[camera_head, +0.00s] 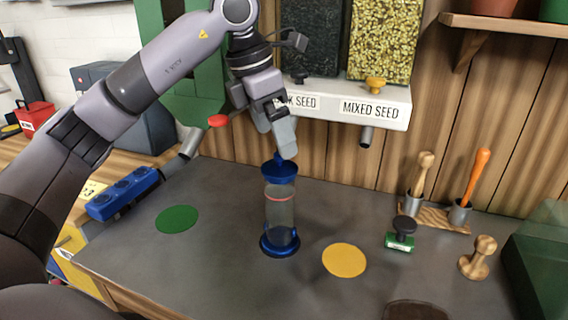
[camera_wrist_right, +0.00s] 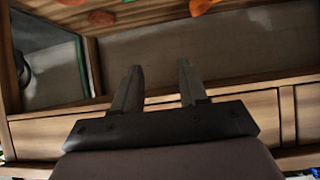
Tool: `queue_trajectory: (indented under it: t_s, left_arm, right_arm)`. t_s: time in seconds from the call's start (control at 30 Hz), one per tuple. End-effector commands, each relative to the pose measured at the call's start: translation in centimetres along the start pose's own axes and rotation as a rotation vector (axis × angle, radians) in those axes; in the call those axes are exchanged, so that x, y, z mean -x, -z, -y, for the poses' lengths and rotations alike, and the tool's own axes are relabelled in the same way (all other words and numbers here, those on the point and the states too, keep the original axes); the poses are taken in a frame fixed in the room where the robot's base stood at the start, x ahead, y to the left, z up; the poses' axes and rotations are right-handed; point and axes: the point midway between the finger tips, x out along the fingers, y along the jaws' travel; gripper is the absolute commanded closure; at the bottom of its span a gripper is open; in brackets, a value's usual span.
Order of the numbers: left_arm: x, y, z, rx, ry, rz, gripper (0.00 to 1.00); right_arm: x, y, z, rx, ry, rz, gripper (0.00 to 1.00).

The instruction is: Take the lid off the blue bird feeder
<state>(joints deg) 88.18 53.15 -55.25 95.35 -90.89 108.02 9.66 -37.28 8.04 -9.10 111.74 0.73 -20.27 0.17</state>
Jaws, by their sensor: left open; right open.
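The blue bird feeder (camera_head: 279,215) stands upright on the grey bench top. It has a clear tube with a red ring, a blue base, and a blue lid (camera_head: 279,171) with a small knob on top. My left gripper (camera_head: 287,150) points down right at the lid's knob, with its fingertips around or just in front of it; I cannot tell whether they touch. It is open. My right gripper (camera_wrist_right: 157,85) shows only in the right wrist view, open and empty, away from the feeder, in front of a wooden edge.
A seed dispenser (camera_head: 370,100) labelled "MIXED SEED" hangs behind the feeder, its spout (camera_head: 366,136) to the right. A green disc (camera_head: 177,219) and a yellow disc (camera_head: 344,260) flank the feeder. A blue block (camera_head: 124,194) lies left.

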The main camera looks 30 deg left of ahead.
Motion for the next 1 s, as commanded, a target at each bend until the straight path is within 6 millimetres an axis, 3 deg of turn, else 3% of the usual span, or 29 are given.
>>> queue_trajectory:
  t_s: [0.3, 0.63, 0.8, 1.0]
  left_arm:
    - [-4.5, 0.2, 0.1, 0.001, 0.001, -0.002, 0.00]
    - [-5.3, 0.2, 0.1, 0.000, 0.000, 0.000, 0.00]
    - [-5.3, 0.2, 0.1, 0.000, 0.000, 0.001, 0.55]
    - [-5.2, 0.2, 0.1, 0.000, 0.000, 0.001, 0.58]
  right_arm:
    - [0.2, 0.1, 0.1, -0.001, 0.001, 0.003, 0.57]
    - [0.2, 0.2, 0.1, -0.001, 0.001, 0.003, 0.57]
    - [0.2, 0.2, 0.1, -0.001, 0.001, 0.002, 0.57]
    - [0.2, 0.3, 0.0, 0.000, 0.001, 0.000, 0.57]
